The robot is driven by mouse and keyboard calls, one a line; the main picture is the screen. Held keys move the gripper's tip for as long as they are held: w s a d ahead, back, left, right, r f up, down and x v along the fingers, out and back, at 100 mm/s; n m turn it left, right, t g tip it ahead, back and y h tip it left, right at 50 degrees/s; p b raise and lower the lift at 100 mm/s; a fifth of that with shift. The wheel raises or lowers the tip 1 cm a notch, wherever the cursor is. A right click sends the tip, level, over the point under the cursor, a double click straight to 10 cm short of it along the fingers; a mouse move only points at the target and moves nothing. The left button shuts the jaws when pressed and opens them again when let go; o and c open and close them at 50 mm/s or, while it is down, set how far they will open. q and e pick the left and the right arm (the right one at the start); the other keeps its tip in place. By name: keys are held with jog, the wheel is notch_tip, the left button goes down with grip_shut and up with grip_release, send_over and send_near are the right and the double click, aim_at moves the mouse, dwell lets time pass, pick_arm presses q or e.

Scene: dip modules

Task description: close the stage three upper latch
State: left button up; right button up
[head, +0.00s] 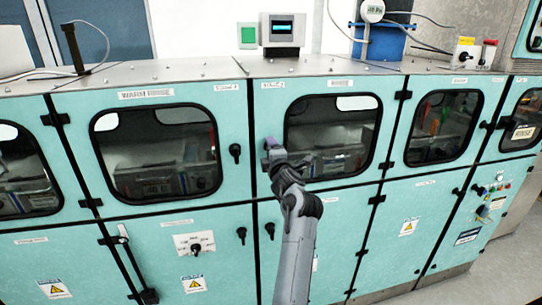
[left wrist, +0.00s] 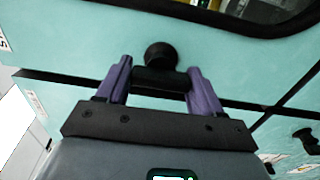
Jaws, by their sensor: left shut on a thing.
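The upper latch on the middle door is mostly hidden behind my left gripper (head: 270,146) in the head view. In the left wrist view the black latch (left wrist: 160,78) shows a round knob with a handle bar below it. The two purple fingers of my left gripper (left wrist: 160,88) stand on either side of the bar, shut on it. The upper door (head: 268,108) is teal with a dark rounded window, and appears flush with the cabinet front. My right gripper is not in view.
Another black upper latch (head: 235,153) sits on the door to the left. Two lower latches (head: 241,235) and (head: 270,230) sit below the seam. Open air lies in front of the cabinet.

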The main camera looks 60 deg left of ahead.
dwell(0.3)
pick_arm(q)
jog(key=o, duration=1)
jog(key=shift+c, duration=0.2)
jog(key=b+v, duration=0.1)
jog(key=v, duration=1)
jog(key=shift+w, duration=0.1)
